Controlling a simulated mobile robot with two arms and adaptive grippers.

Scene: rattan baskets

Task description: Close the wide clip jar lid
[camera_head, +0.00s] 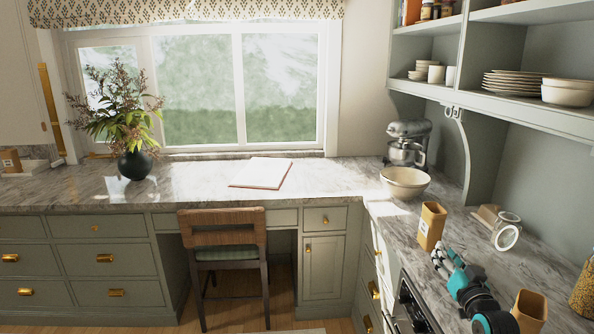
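A small clear glass clip jar (508,219) stands on the right-hand marble counter, near the wall. A round glass lid with a pale rim (507,238) shows at its front, tilted open and facing my head camera. The clip is too small to make out. My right gripper (438,257), grey at the fingers with teal and black parts behind, is over the counter to the left of and nearer than the jar, apart from it. I see nothing held in it, but its finger gap is unclear. My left gripper is out of view.
A tan wooden block-like container (431,226) stands just beyond my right gripper, and another (529,311) is at the near edge. A brown wooden object (486,215) lies left of the jar. A bowl (405,183) and mixer (408,143) are farther back.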

